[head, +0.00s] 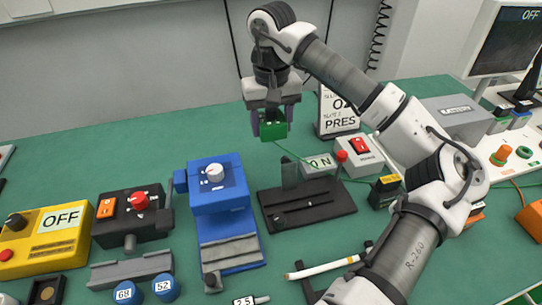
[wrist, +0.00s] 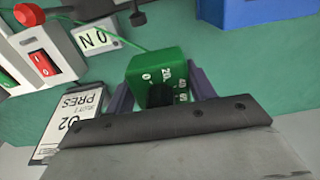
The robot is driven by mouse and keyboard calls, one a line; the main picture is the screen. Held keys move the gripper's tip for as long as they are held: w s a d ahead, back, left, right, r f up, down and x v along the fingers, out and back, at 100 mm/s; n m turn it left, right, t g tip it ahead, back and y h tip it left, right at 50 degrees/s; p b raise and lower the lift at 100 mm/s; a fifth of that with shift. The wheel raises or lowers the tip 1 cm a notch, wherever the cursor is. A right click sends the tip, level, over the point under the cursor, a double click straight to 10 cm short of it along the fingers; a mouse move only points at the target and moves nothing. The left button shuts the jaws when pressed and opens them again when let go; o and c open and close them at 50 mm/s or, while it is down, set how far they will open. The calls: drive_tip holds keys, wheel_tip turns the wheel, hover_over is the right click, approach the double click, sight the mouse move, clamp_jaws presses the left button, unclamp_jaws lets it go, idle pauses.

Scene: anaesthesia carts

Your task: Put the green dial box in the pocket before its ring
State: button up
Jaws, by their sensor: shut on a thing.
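The green dial box (head: 273,131) is held between the fingers of my gripper (head: 270,122), above the back of the green table. In the wrist view the green box (wrist: 158,66) sits between the dark fingers (wrist: 160,98), with white markings and a dark dial on its face. A thin green cable runs from it towards the ON label (head: 320,162). A dark fixture (head: 330,207) with an upright block lies in front of the box, below it in the head view. I cannot tell which spot is the box's pocket or ring.
A blue device (head: 216,190) stands left of the dark fixture. A black box with a red knob (head: 139,200) and a yellow OFF box (head: 52,222) are further left. A white box with a red switch (head: 361,150) and a PRES sign (head: 338,115) stand right.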

sight(272, 167)
wheel_tip(272, 167, down, 10)
drive_tip(key=shift+r+p, duration=0.15)
drive_tip(key=shift+p, duration=0.55)
drive_tip(key=shift+f, duration=0.3)
drive_tip(key=shift+f+b, duration=0.25)
drive_tip(key=shift+b, duration=0.05)
drive_tip(key=o, duration=1.3)
drive_tip(key=shift+r, duration=0.1)
drive_tip(key=shift+o, duration=0.4)
drive_tip(key=shift+r, duration=0.1)
